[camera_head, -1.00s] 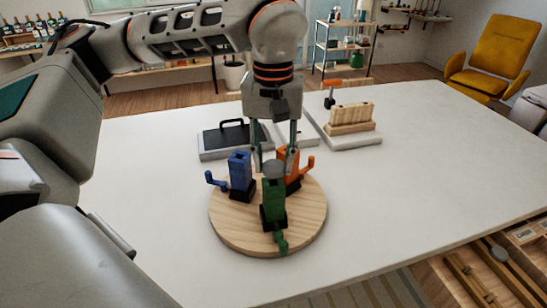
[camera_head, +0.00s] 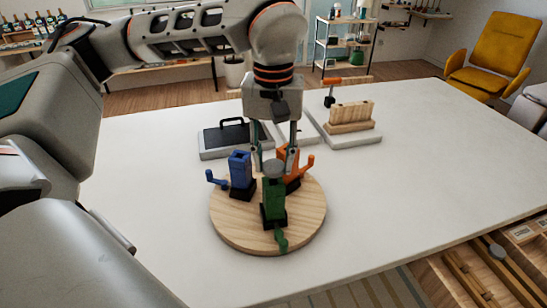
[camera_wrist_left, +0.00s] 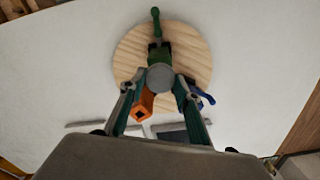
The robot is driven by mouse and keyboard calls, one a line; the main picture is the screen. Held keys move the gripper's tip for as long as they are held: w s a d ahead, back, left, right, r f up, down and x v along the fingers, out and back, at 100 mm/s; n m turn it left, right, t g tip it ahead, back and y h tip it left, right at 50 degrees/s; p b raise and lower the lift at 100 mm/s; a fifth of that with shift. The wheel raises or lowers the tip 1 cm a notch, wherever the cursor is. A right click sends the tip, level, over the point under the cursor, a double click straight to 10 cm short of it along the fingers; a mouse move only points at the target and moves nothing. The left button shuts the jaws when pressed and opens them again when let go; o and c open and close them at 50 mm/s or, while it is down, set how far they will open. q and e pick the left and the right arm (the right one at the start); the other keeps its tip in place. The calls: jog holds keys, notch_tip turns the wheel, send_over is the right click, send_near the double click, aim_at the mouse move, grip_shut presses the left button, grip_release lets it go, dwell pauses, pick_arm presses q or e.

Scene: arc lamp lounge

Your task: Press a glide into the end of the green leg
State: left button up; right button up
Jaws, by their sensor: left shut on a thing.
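The green leg (camera_head: 274,200) stands upright in a dark socket at the front of a round wooden board (camera_head: 235,232); it also shows in the left wrist view (camera_wrist_left: 158,54). A grey round glide (camera_head: 274,167) is over the leg's top end, and it shows as a grey disc in the left wrist view (camera_wrist_left: 160,78). My left gripper (camera_head: 273,162) points down with its fingers shut on the glide's sides. Whether glide and leg touch, I cannot tell. My right gripper is not in view.
A blue clamp-like piece (camera_head: 240,172) and an orange one (camera_head: 293,178) stand close on the board, left and right of the fingers. Behind are a grey tray with a black handle (camera_head: 224,137) and a wooden rack (camera_head: 351,116). The white table (camera_head: 420,170) is clear at right.

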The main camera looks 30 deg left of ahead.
aim_at(273, 164)
pick_arm(q)
jog(key=shift+p, duration=0.7)
dwell(0.6)
jog(key=shift+f+b, duration=0.6)
jog(key=shift+f, duration=0.95)
jog(key=o, duration=0.9)
notch_tip(273, 164, up, 12)
jog(key=shift+r, duration=0.1)
dwell(0.6)
